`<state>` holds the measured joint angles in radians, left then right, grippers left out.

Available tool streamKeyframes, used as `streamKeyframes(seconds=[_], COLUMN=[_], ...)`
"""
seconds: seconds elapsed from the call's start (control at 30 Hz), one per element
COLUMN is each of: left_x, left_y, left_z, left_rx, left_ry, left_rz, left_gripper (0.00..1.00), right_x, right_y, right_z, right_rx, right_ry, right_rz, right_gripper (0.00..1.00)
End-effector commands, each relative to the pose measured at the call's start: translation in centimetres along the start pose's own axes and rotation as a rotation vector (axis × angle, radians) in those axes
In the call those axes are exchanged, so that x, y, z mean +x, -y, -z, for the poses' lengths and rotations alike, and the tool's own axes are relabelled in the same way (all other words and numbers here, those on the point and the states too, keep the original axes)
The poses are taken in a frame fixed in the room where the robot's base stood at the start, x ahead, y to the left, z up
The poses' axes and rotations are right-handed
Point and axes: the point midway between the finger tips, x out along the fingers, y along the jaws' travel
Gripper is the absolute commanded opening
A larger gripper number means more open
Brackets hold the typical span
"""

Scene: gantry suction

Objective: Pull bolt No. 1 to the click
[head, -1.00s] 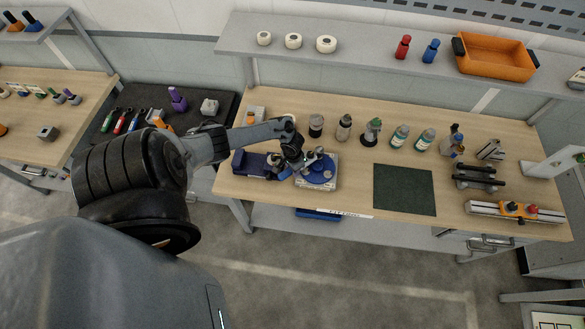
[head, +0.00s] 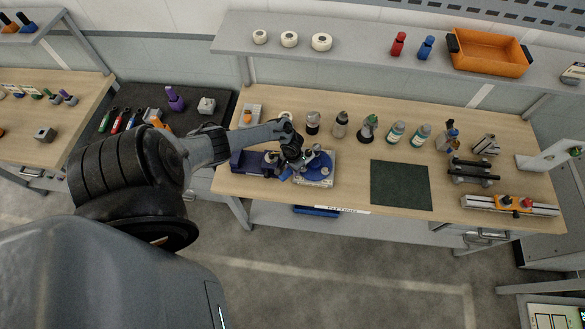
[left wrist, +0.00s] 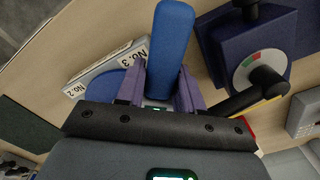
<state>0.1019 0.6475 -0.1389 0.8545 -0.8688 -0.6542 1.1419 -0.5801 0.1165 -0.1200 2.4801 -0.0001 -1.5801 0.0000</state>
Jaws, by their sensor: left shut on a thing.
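A turntable-like fixture has a blue disc (head: 318,165) on a pale base (head: 322,183) near the bench's left end. In the left wrist view its base (left wrist: 100,70) carries labels No. 2 and No. 3; no No. 1 label can be read. My left gripper (head: 286,170) is at the disc's left side. In the left wrist view its purple fingers (left wrist: 158,92) are shut on a blue handle (left wrist: 172,45); whether this is bolt No. 1 cannot be told. The handle's far connection is unclear. My right gripper is not in view.
A purple box (head: 247,162) stands close left of the fixture; its red-green dial (left wrist: 262,75) shows in the left wrist view. Several bottles line the bench behind. A dark green mat (head: 401,185) lies to the right, bare.

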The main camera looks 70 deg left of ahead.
Motion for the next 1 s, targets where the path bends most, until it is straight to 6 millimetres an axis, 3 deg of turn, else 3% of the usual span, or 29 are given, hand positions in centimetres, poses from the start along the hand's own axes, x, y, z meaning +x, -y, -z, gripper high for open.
streamKeyframes(seconds=[0.77, 1.0], left_x=[-2.4, -4.0], left_y=[0.0, 0.1], left_z=[0.1, 0.2], left_rx=[0.001, 0.001], left_ry=[-0.003, -0.005], left_rz=[0.0, 0.0], left_gripper=[0.0, 0.0], right_x=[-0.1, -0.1], right_y=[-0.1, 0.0], right_z=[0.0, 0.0], right_rx=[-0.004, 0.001], right_ry=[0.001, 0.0], right_rz=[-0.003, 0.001], right_gripper=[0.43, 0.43])
